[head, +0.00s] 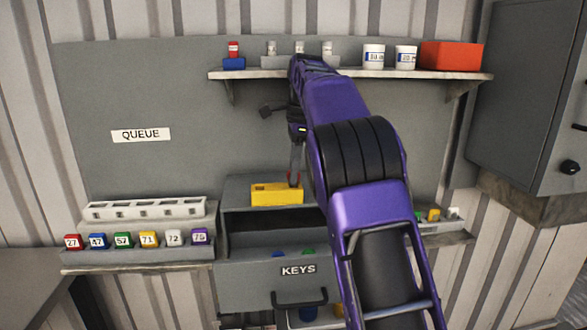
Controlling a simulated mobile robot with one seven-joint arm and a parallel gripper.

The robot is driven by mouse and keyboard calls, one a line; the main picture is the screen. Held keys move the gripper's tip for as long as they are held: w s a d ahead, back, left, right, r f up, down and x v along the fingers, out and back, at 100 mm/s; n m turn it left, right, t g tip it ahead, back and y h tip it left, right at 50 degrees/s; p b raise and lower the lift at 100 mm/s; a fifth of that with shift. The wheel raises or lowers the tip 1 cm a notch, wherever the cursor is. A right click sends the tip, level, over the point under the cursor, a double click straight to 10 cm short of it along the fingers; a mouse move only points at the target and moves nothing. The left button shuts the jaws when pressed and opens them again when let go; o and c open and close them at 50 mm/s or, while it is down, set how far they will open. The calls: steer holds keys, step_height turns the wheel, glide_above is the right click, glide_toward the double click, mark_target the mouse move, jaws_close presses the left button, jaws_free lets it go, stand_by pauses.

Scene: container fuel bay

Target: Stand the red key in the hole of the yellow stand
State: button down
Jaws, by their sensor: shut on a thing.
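The yellow stand (277,197) sits on top of the grey keys cabinet, left of my arm. My gripper (294,176) points down over the right part of the stand. It is shut on the red key (293,179), of which only small red patches show at the fingertips. The key's lower end is close to the stand's top. I cannot tell whether it is in the hole or just above or behind it.
The open drawer marked KEYS (299,270) below holds blue and green pieces. Left, a white slotted rack (145,209) stands behind several numbered coloured blocks. The upper shelf (350,74) carries white jars and a red box (451,56). A grey cabinet (528,95) stands at right.

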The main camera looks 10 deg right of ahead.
steer(key=shift+f+p, duration=0.2)
steer(key=shift+p, duration=0.1)
stand_by(0.4)
steer(key=c, duration=0.8)
jaws_free()
steer(key=shift+o, duration=0.2)
steer(key=shift+r, duration=0.1)
steer(key=r, duration=0.4)
steer(key=d+r, duration=0.1)
steer(key=r, duration=0.1)
steer(key=shift+w+r+p, duration=0.1)
steer(key=shift+r+p, duration=0.05)
steer(key=shift+p, duration=0.15)
steer(key=shift+r, duration=0.45)
steer(key=shift+a, duration=0.15)
